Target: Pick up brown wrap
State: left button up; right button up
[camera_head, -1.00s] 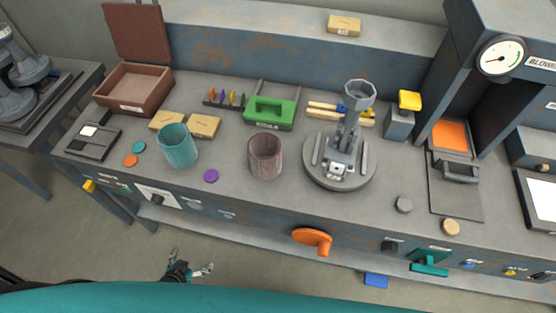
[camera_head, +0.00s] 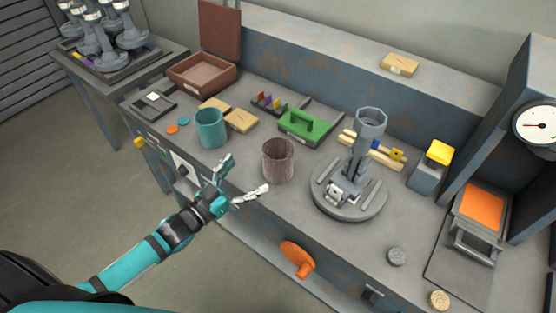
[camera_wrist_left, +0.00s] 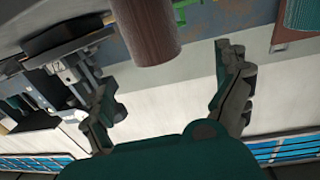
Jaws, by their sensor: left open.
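The brown wrap (camera_head: 278,161), a rough brown cylinder with an open top, stands upright near the workbench's front edge. My left gripper (camera_head: 246,176) is open and empty, in front of the bench and to the left of the wrap. In the left wrist view, my left gripper's fingers (camera_wrist_left: 168,80) are spread apart, with a gap between them and the wrap. My right gripper is not in view.
A teal cup (camera_head: 211,128) stands left of the wrap, and a round grey fixture (camera_head: 347,205) stands to its right. An orange handle (camera_head: 297,257) juts from the bench front. Bare bench top surrounds the wrap closely.

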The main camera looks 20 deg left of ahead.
aim_at(266, 159)
pick_arm(q)
jog(key=x, duration=0.6)
jog(key=shift+w+d+p, duration=0.25)
jog(key=shift+w+p, duration=0.05)
jog(key=shift+p, duration=0.1)
jog(key=p+x, duration=0.1)
jog(key=x, duration=0.4)
jog(key=shift+d+f, duration=0.15)
jog(key=shift+d, duration=0.15)
jog(key=shift+c, duration=0.5)
jog(key=c, duration=0.7)
jog(key=shift+c, duration=1.1)
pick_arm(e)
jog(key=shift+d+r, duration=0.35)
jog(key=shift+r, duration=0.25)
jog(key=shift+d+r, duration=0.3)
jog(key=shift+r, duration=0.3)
